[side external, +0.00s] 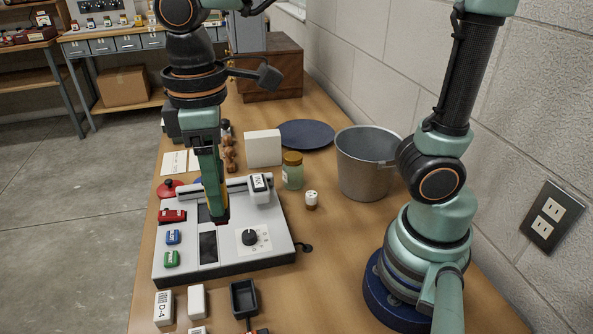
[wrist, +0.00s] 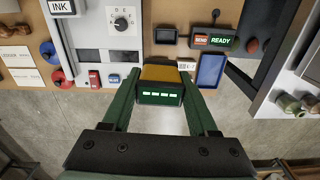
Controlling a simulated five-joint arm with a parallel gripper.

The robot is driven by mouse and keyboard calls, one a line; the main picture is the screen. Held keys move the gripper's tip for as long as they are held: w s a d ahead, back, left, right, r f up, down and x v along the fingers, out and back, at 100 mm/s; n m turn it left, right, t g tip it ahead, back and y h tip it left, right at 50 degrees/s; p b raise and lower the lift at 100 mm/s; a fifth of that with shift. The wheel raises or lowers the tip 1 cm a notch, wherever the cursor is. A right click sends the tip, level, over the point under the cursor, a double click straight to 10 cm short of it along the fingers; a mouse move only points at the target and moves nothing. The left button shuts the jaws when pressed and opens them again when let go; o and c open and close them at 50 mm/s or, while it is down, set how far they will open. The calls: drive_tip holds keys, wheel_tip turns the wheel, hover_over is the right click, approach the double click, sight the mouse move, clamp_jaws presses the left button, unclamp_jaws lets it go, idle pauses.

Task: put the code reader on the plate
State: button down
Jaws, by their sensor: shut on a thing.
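The code reader (wrist: 160,92), a small dark block with a yellow top and a row of green lights, sits between the fingers of my gripper (wrist: 160,80) in the wrist view. My gripper is shut on it. In the side view my gripper (side external: 220,212) points down over the grey-white console, and the code reader is mostly hidden by the fingers. The plate (side external: 306,134) is a dark blue round dish lying flat on the bench, behind and to the right of the gripper. It looks empty, and its left edge is partly behind a white box.
The console (side external: 262,262) has a knob, buttons and an ink block. A white box (side external: 263,148), a green jar (side external: 292,171) and a metal bucket (side external: 366,165) stand near the plate. A small black tray (side external: 243,299) lies in front. A wooden chest (side external: 271,75) is behind.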

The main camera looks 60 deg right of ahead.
drive_tip(key=w+d+r+m, duration=0.2)
drive_tip(key=w+d+m, duration=0.2)
drive_tip(key=w+d, duration=0.65)
drive_tip(key=w+d+r+m, duration=0.2)
drive_tip(key=w+d+m, duration=0.3)
drive_tip(key=w+d, duration=0.5)
drive_tip(key=m, duration=0.8)
hover_over(310, 141)
wheel_tip(310, 141, down, 4)
wheel_tip(310, 141, down, 19)
drive_tip(key=shift+a+f, duration=0.1)
drive_tip(key=shift+c, duration=0.9)
unclamp_jaws()
drive_tip(key=shift+f, duration=0.15)
